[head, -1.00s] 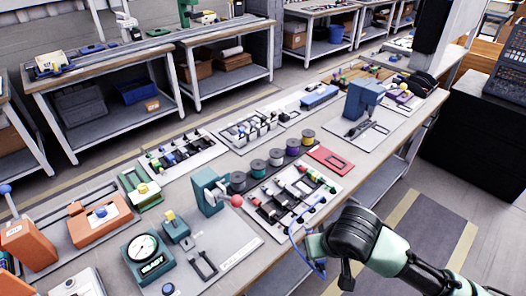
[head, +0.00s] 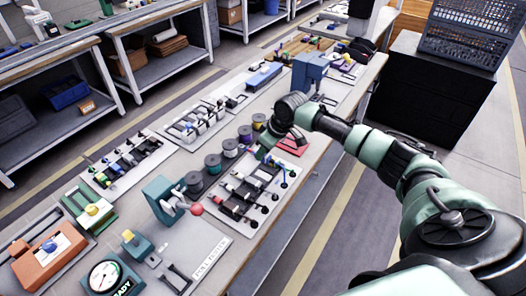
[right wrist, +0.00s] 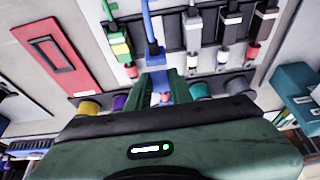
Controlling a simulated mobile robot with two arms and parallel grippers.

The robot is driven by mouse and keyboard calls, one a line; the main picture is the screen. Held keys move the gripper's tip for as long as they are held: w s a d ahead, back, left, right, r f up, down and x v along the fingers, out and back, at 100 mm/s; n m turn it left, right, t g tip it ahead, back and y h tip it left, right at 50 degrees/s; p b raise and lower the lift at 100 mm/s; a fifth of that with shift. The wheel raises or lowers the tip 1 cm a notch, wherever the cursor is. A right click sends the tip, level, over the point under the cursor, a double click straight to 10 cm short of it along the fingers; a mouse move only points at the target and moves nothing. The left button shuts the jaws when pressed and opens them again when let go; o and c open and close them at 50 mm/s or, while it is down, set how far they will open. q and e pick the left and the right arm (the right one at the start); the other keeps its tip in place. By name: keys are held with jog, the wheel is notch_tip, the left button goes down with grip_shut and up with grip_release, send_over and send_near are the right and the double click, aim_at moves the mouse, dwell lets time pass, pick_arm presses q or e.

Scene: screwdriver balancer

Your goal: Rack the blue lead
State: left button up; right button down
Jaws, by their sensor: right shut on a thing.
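The blue lead (right wrist: 152,32) shows in the right wrist view as a blue cable and plug running up from my right gripper (right wrist: 158,80). The gripper is shut on its lower end, and its fingers hide part of it. My left gripper is out of view.
Several spools (head: 212,163) stand in a row just behind the rack. A red plate (right wrist: 52,58) lies beside it.

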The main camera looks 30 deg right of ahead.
aim_at(263, 160)
notch_tip(263, 160, down, 4)
jog(key=b, duration=0.4)
jog(key=shift+f, duration=1.35)
jog(key=shift+s+p, duration=0.1)
jog(key=shift+p, duration=0.25)
jog(key=shift+f, duration=0.55)
jog(key=c, duration=1.2)
grip_release()
